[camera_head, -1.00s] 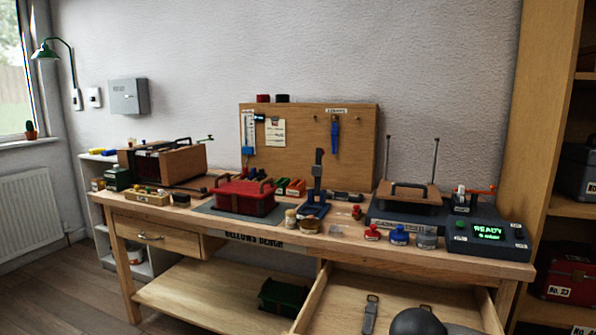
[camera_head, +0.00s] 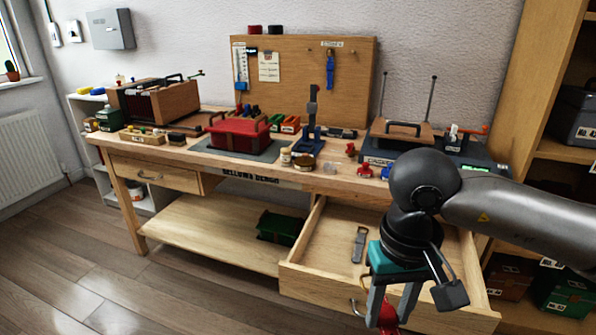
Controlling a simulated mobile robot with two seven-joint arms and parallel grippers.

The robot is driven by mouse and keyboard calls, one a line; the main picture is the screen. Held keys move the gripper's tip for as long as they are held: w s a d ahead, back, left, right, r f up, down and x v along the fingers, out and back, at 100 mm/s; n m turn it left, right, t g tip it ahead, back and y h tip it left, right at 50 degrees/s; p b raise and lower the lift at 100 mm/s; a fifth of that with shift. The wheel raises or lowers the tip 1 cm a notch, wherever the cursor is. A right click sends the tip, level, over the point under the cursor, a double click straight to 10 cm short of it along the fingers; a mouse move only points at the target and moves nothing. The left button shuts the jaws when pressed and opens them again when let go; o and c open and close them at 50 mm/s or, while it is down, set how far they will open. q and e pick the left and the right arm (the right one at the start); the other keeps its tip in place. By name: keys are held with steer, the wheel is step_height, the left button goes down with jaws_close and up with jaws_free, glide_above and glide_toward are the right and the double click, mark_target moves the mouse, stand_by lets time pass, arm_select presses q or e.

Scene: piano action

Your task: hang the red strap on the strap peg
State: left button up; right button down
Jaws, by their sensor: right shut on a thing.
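My right gripper (camera_head: 390,308) is at the lower right, pointing down in front of the open drawer (camera_head: 292,270). It is shut on a red thing (camera_head: 388,318), which looks like the red strap; its lower part is cut off by the frame's bottom edge. A blue strap (camera_head: 330,72) hangs on the wooden board (camera_head: 290,75) at the back of the bench, under a small white label (camera_head: 333,44). My left gripper is not in view.
A grey strap (camera_head: 359,245) lies in the open drawer. The bench (camera_head: 225,162) holds a red box (camera_head: 238,138), a blue stand (camera_head: 309,140) and several small jars. A dark device with two upright rods (camera_head: 430,95) stands right of the board. The floor at left is clear.

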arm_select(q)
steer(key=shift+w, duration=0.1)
arm_select(e)
steer(key=shift+f, duration=0.1)
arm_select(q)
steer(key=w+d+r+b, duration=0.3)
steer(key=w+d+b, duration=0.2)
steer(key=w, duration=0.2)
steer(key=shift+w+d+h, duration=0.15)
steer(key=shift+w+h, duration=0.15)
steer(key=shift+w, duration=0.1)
arm_select(e)
steer(key=w+d+f+m, duration=0.1)
steer(key=f+m, duration=0.1)
steer(key=f, duration=0.7)
steer(key=w+d+f+m, duration=0.1)
steer(key=w+f+m, duration=0.1)
steer(key=f, duration=0.7)
steer(key=shift+w+m, duration=0.25)
steer(key=shift+m, duration=0.15)
